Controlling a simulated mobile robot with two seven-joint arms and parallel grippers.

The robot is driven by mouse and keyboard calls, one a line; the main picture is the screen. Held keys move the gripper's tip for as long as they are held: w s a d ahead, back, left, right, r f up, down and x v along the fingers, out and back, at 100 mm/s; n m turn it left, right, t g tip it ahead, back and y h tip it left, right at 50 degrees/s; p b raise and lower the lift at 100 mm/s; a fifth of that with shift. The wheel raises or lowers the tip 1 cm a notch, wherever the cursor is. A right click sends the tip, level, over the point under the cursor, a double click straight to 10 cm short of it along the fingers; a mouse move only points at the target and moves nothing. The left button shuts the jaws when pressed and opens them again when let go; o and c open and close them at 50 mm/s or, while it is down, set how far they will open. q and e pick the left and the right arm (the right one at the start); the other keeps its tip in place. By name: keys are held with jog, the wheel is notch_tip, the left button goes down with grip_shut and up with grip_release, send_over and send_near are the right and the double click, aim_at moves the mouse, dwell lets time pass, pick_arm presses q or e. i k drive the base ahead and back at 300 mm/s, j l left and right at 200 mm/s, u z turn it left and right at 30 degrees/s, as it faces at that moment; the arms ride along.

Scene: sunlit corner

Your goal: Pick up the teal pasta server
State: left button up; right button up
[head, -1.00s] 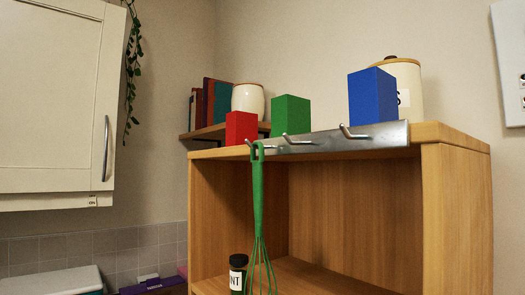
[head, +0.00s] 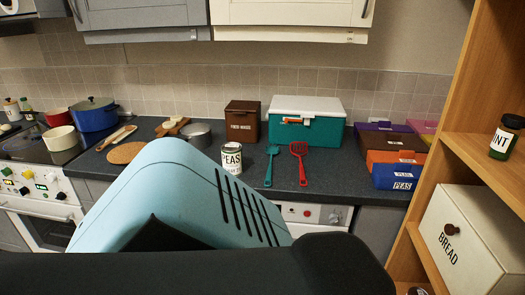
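The teal pasta server (head: 270,166) lies on the dark counter (head: 335,180) in the middle of the head view. Its head points to the wall and its handle to the counter's front edge. Nothing touches it that I can see. A red slotted turner (head: 299,165) lies just to its right, apart from it. Neither of my grippers is in view. Light blue and black parts of my own body fill the lower middle of the view and hide part of the counter front.
A tin marked PEAS (head: 231,159) stands left of the server. Behind are a teal box with a white lid (head: 307,120) and a brown box (head: 243,121). Several coloured boxes (head: 397,176) sit right, beside a wooden shelf unit (head: 452,115). Pots (head: 95,116) stand left.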

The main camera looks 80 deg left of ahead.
aim_at(271, 150)
jog(key=k+j+u, duration=0.2)
jog(key=l+u, duration=0.1)
jog(key=u, duration=1.95)
